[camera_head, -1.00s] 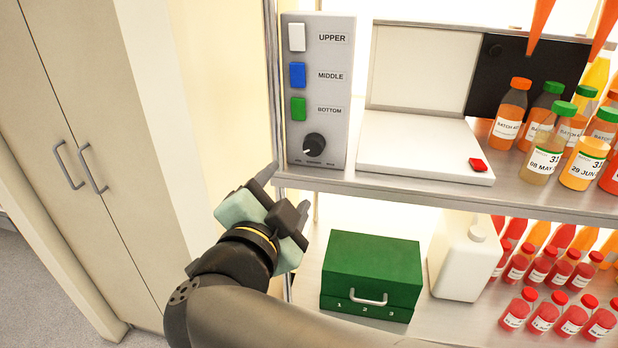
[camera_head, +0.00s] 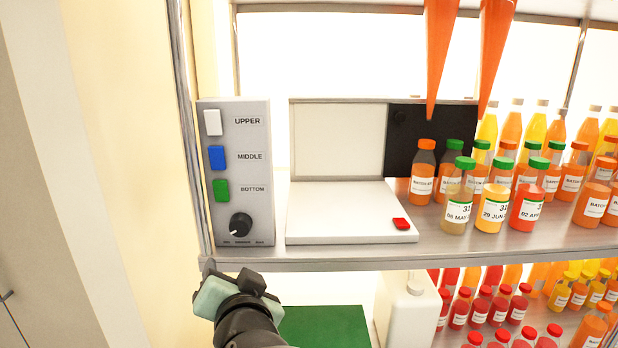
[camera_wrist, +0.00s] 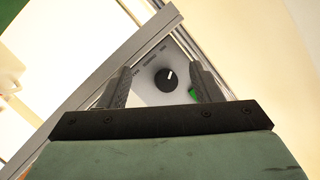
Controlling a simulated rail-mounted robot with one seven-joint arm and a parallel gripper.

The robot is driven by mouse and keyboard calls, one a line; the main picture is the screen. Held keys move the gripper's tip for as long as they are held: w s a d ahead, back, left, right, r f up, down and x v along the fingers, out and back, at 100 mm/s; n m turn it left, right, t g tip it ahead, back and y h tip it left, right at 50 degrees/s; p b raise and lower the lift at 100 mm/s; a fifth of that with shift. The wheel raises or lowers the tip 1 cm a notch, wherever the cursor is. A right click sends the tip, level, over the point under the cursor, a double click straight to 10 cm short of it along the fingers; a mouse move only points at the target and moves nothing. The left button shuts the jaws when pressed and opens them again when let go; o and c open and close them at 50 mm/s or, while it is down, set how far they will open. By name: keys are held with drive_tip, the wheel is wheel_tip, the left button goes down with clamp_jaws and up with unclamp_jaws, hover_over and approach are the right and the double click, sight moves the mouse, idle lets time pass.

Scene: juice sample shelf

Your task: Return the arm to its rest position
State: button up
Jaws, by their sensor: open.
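My gripper (camera_head: 232,278) is at the lower left in the head view, just below the front edge of the upper shelf, under the control panel (camera_head: 252,222). In the wrist view, the two dark fingers of my gripper (camera_wrist: 162,85) are apart with nothing between them. Beyond them the panel's black knob (camera_wrist: 166,80) and part of its green button (camera_wrist: 193,94) show. My arm enters the head view from the bottom.
A metal shelf (camera_head: 330,256) holds the panel, a white device with a red button (camera_head: 401,223) and several juice bottles (camera_head: 490,208). Below are a green box (camera_head: 325,325), a white jug (camera_head: 405,312) and red bottles (camera_head: 480,310). A shelf post (camera_head: 188,150) stands left of the panel.

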drive_tip(key=d+f+n+g+h, duration=0.1)
drive_tip(key=d+f+n+g, duration=0.25)
drive_tip(key=d+f, duration=0.45)
drive_tip(key=s+d+f+g+h, duration=0.2)
drive_tip(key=s+d+f+g, duration=0.3)
drive_tip(key=d, duration=0.5)
drive_tip(key=s+d+f+g+h, duration=0.3)
drive_tip(key=s+d+f+g, duration=0.2)
drive_tip(key=s+d, duration=0.3)
drive_tip(key=shift+s+d+f, duration=0.2)
drive_tip(key=shift+s+d, duration=0.05)
drive_tip(key=shift+d, duration=0.8)
drive_tip(key=shift+c, duration=0.4)
